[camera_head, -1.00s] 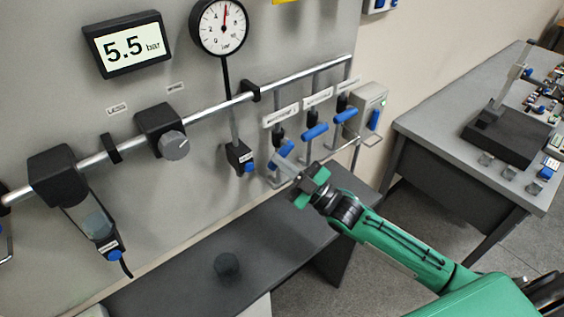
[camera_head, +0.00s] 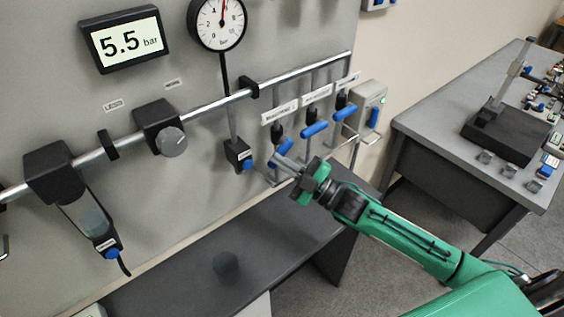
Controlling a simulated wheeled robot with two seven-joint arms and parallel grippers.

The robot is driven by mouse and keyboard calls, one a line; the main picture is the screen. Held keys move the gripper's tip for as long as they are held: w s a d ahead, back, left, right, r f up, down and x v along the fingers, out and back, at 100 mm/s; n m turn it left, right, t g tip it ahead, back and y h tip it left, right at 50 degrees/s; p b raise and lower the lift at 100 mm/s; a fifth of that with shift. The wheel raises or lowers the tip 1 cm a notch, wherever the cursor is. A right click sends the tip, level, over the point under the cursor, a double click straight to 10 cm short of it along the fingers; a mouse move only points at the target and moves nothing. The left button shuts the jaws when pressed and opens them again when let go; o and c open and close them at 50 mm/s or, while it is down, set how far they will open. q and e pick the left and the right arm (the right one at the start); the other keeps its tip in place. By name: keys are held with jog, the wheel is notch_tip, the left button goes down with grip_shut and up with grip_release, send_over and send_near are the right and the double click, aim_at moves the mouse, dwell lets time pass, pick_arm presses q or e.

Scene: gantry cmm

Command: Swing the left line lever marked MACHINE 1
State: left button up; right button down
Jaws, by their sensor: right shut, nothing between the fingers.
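Three valve levers with blue handles hang below the pipe, each under a white label. The left lever (camera_head: 284,147), under the label that seems to read MACHINE 1 (camera_head: 279,113), is partly hidden by my right gripper. The middle lever (camera_head: 314,129) and right lever (camera_head: 346,112) show clearly. My right gripper (camera_head: 281,162) is shut and empty. Its fingertips are at the lower side of the left handle in the picture; I cannot tell whether they touch it. My left gripper is not in view.
A black regulator with a grey knob (camera_head: 173,141), a pressure gauge (camera_head: 217,22) and a 5.5 bar display (camera_head: 123,40) sit left of the levers. A dark shelf (camera_head: 190,275) lies below. A grey box (camera_head: 368,105) is to the right. A workbench (camera_head: 430,125) stands further right.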

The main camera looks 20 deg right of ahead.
jog(key=n+g, duration=0.1)
jog(key=n, duration=0.1)
jog(key=d+f+n+g, duration=0.1)
jog(key=n, duration=0.2)
jog(key=d+f+n+g, duration=0.1)
jog(key=n+g, duration=0.1)
jog(key=n, duration=0.1)
jog(key=shift+w+d+f+h, duration=0.1)
jog(key=shift+w+h, duration=0.3)
jog(key=shift+d, duration=0.15)
dwell(0.5)
